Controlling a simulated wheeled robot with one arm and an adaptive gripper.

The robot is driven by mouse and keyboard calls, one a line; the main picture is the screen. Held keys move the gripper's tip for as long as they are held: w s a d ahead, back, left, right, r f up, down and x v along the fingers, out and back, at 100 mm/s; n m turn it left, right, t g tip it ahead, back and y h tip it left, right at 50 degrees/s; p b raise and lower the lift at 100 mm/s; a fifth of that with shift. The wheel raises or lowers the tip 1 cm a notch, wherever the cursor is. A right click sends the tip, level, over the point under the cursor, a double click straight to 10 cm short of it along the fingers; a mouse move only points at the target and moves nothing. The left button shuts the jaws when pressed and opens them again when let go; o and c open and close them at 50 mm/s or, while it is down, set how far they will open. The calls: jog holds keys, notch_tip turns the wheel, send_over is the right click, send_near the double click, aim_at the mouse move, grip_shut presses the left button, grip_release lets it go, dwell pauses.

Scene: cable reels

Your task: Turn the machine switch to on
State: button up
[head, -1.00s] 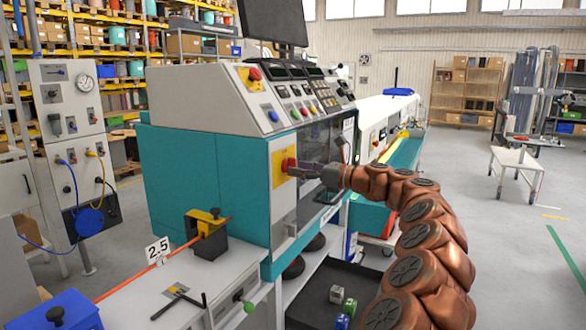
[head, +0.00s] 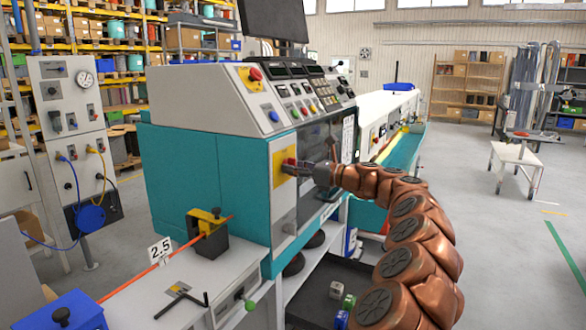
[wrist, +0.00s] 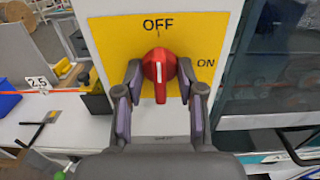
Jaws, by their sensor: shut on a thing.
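The machine switch is a red knob (wrist: 160,72) on a yellow plate (wrist: 112,45) marked OFF at the top and ON at the right. Its white line stands upright, in line with OFF. In the head view the switch's yellow plate (head: 278,178) is on the white front panel of the teal machine (head: 200,185). My gripper (wrist: 160,78) is shut on the red knob, with one finger on its left and one on its right. In the head view my gripper (head: 303,168) reaches the panel from the right and partly hides the knob.
A second red knob on a yellow plate (head: 252,75) is higher on the machine. A white bench (head: 185,275) with a black and yellow clamp (head: 208,236) stands at the front left. A dark tray (head: 310,285) lies below the machine.

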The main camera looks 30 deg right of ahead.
jog(key=shift+r+m+p, duration=0.15)
jog(key=shift+m+p, duration=1.05)
jog(key=shift+p, duration=2.3)
jog(key=shift+m+p, duration=2.6)
jog(key=shift+p, duration=3.75)
jog(key=m, duration=0.9)
jog(key=shift+f+m, duration=0.2)
jog(key=shift+m, duration=0.1)
jog(key=o, duration=0.8)
jog(key=shift+v, duration=4.05)
